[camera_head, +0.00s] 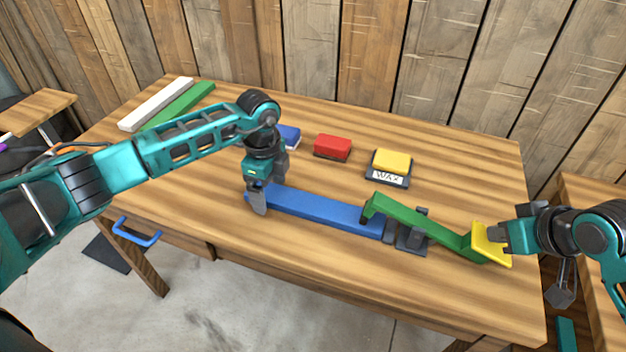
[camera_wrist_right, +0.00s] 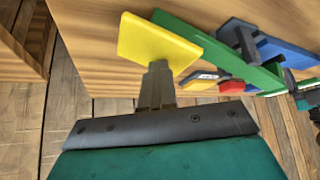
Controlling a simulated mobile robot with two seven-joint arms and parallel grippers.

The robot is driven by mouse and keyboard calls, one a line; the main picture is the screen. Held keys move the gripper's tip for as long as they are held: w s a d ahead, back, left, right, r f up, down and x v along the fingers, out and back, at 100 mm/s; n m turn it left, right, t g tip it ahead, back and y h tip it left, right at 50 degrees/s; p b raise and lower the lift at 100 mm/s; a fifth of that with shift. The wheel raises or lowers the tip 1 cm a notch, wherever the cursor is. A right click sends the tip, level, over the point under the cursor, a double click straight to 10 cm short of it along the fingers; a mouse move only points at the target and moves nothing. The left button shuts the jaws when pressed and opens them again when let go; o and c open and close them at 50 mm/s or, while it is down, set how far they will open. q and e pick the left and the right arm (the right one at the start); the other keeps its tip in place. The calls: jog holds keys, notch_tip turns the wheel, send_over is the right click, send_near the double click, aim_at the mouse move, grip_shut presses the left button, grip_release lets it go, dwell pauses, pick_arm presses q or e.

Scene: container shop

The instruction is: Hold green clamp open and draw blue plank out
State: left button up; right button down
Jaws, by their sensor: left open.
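The blue plank (camera_head: 318,208) lies on the workbench, its right end at the green clamp (camera_head: 420,222). The clamp's hooked left end is over the plank; I cannot tell if it touches. The clamp's lever ends in a yellow paddle (camera_head: 492,246). My left gripper (camera_head: 258,203) is open at the plank's left end, fingers pointing down. My right gripper (camera_head: 506,238) is at the yellow paddle, fingers together. The right wrist view shows the fingers (camera_wrist_right: 157,84) against the paddle (camera_wrist_right: 152,42), with the green lever (camera_wrist_right: 222,52) beyond.
Behind the plank are a red block (camera_head: 332,146), a yellow block on a dark WAX holder (camera_head: 390,163) and a blue block (camera_head: 290,136) partly hidden by my left arm. White (camera_head: 157,104) and green (camera_head: 182,103) bars lie at the back left. The workbench front (camera_head: 300,255) is clear.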

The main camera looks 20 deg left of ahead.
aim_at(244, 191)
pick_arm(q)
jog(key=shift+c, duration=0.3)
pick_arm(e)
jog(key=shift+s+f, duration=0.1)
pick_arm(q)
jog(key=c, duration=1.2)
jog(key=shift+r, duration=0.1)
jog(key=shift+r, duration=0.1)
jog(key=shift+a, duration=0.1)
jog(key=shift+a, duration=3.2)
notch_tip(244, 191, up, 7)
